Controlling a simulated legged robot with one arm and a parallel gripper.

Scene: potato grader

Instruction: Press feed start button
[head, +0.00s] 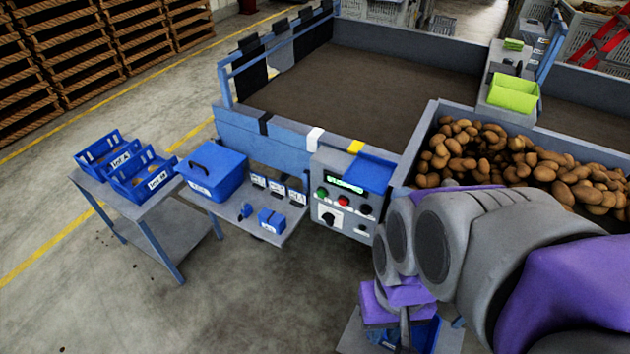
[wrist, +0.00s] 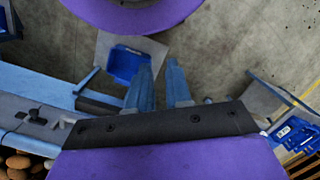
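The grey control panel (head: 325,228) stands at the front of the grader, left of my arm. It carries a green button (head: 321,191), a red button (head: 343,201), a black knob, a lit green display and a lower switch. The button labels are too small to read. My gripper is at the lower right of the panel in the head view, mostly hidden by my arm. In the wrist view my gripper (wrist: 159,68) has its two blue-grey fingers apart, with nothing between them. It is clear of the panel.
A blue lidded box (head: 213,176) and small blue items sit on a shelf left of the panel. Blue crates (head: 143,178) stand on a table further left. Potatoes (head: 470,150) fill a bin behind my arm. The floor before the panel is clear.

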